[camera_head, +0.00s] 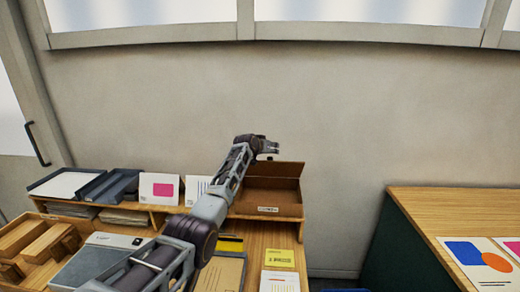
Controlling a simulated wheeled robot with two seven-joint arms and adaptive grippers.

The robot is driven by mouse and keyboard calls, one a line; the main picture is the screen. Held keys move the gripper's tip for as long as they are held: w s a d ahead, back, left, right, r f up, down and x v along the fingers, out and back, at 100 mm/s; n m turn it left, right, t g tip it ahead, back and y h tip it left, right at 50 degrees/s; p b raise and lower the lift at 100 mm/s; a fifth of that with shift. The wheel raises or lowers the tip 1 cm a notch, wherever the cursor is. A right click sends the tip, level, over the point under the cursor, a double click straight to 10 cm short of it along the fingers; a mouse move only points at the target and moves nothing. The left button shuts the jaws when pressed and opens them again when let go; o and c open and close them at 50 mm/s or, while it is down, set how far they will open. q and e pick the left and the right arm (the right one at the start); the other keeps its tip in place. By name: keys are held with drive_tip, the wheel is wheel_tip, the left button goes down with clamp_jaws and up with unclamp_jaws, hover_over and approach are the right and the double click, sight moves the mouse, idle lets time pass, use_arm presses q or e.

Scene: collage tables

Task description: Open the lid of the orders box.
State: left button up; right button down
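The orders box (268,211) is a brown box with a small white label on its front. It stands at the right end of a raised wooden shelf on the left table. Its lid (287,169) appears raised at the back, with the brown inside showing below it. My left arm comes in from the bottom left and crosses in front of the table. My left gripper (268,154) is above the back left part of the box, near the lid's top edge. Its fingers are too small to tell open from shut, or whether they touch the lid. My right gripper is not in view.
Grey trays (110,187), a card with a pink patch (159,188) and another card stand left of the box. A yellow card (279,259) and a white card (279,281) lie in front. A wooden organiser (35,243) is at left. Another table (440,205) stands right, across a gap.

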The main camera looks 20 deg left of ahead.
use_arm(q)
drive_tip(key=shift+f+v, duration=0.1)
drive_tip(key=shift+v, duration=2.65)
drive_tip(key=shift+f+v, duration=0.15)
drive_tip(key=shift+v, duration=2.6)
drive_tip(key=shift+s+a, duration=0.15)
drive_tip(key=shift+a, duration=0.05)
